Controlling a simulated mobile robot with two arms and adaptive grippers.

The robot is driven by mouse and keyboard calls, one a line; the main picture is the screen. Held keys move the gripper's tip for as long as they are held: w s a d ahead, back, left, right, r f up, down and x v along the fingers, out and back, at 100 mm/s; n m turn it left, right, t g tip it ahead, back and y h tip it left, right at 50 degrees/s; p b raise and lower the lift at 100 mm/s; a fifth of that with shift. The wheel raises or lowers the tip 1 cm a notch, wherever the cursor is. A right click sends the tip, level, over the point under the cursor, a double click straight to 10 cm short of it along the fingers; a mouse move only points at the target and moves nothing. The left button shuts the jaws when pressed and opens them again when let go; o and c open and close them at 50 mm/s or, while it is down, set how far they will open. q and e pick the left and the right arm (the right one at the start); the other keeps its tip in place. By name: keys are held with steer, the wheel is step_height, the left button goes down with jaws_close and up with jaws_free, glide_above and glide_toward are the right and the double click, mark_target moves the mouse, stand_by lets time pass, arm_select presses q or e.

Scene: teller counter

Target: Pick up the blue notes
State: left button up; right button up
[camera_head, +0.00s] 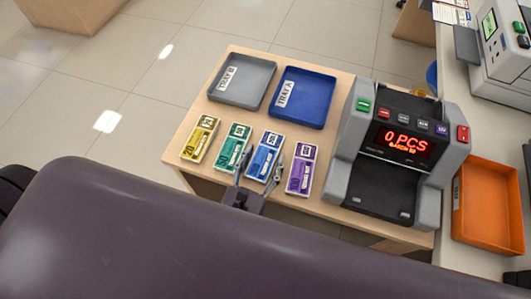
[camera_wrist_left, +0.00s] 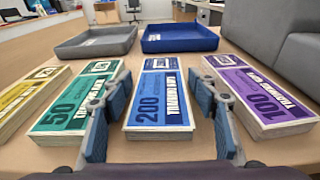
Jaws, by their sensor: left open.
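The blue notes (camera_head: 265,157) are a banded stack lying on the light wooden table (camera_head: 246,57), third from the left in a row of stacks. In the left wrist view the blue notes (camera_wrist_left: 160,97), marked 200, lie between the two fingers of my left gripper (camera_wrist_left: 158,122). The fingers are spread wide, one on each side of the stack, with visible gaps beside the notes. In the head view my left gripper (camera_head: 256,178) reaches in at the near end of the blue stack and holds nothing. My right gripper does not show.
Green notes (camera_head: 232,147) lie left of the blue stack and purple notes (camera_head: 301,170) right, both close to the fingers. Yellow notes (camera_head: 200,138) lie farther left. A grey tray (camera_head: 262,63) and a blue tray (camera_head: 322,78) stand behind. A note counter (camera_head: 402,150) stands at right.

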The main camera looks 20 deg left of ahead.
mark_target(263, 159)
arm_select(q)
steer(key=shift+c, duration=0.5)
steer(key=c, duration=0.9)
steer(key=shift+r, duration=0.1)
steer(key=shift+r, duration=0.65)
steer(key=shift+r+p, duration=5.1)
steer(key=shift+r, duration=4.15)
